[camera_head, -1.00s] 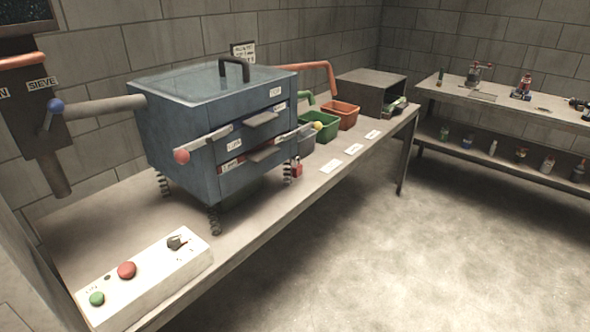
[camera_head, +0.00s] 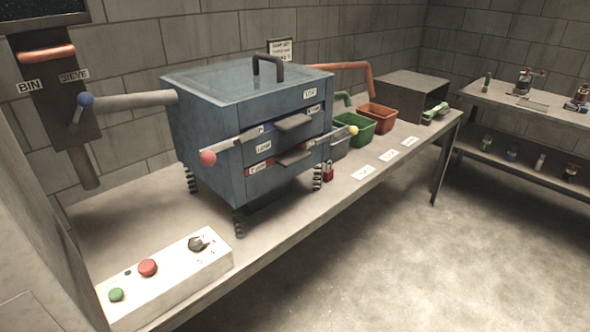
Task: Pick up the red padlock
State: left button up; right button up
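The red padlock (camera_head: 328,172) is small and stands on the workbench, just right of the blue sieve machine's front right spring foot. It is in front of the grey bin and close to the bench's front edge. Its body is red, and its details are too small to tell. Neither of my grippers is in view.
The blue sieve machine (camera_head: 215,165) stands on springs on the workbench (camera_head: 290,245), with levers sticking out. A control box (camera_head: 165,278) with buttons is at front left. Green (camera_head: 356,128) and orange (camera_head: 378,117) bins stand beyond the padlock. The floor (camera_head: 390,275) in front is clear.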

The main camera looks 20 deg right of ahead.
aim_at(327, 175)
jog(key=i+l+u, duration=0.1)
jog(key=l+u, duration=0.15)
jog(key=i+l+u, duration=0.2)
jog(key=l, duration=0.25)
jog(key=l+u, duration=0.45)
jog(key=l, duration=1.05)
jog(key=i+l, duration=0.1)
jog(key=l, duration=1.7)
jog(key=l+u, duration=0.15)
jog(key=l, duration=1.65)
jog(key=i, duration=0.05)
